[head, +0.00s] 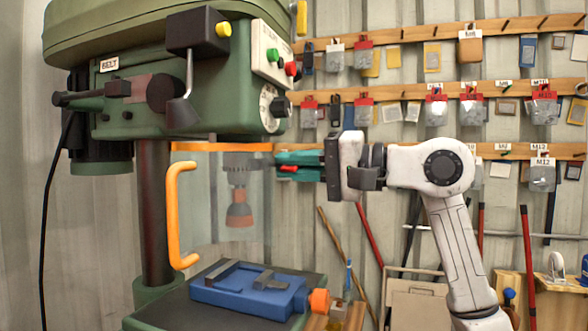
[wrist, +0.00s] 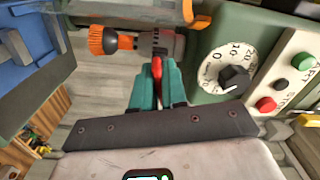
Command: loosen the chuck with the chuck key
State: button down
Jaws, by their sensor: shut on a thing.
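The drill press chuck (head: 238,168) is grey and hangs below the green head, seen through the clear guard. An orange and dark tool (head: 239,212) points down from it. In the wrist view the chuck (wrist: 155,43) lies sideways with the orange tool (wrist: 103,40) at its left. My gripper (head: 283,168) has teal fingers and is just right of the chuck, level with it. It is shut on the red chuck key (wrist: 157,70), which shows between the fingers (wrist: 158,80) and points at the chuck. Whether the key's tip sits in the chuck is hidden.
The clear guard (head: 200,215) with its orange handle (head: 177,215) stands in front of the chuck. A blue vise (head: 245,293) is on the table below. The speed dial (wrist: 222,75) and buttons are close beside my gripper. Wall racks with hanging packets are behind.

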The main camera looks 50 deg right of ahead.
jog(key=shift+n+b, duration=1.3)
jog(key=shift+f+b, duration=0.1)
jog(key=shift+b, duration=0.25)
jog(key=shift+n, duration=0.4)
jog(key=shift+n+b, duration=1.05)
jog(key=shift+n, duration=0.05)
jog(key=shift+n+b, duration=0.45)
jog(key=shift+n, duration=0.05)
jog(key=shift+n+b, duration=0.5)
jog(key=shift+n, duration=0.5)
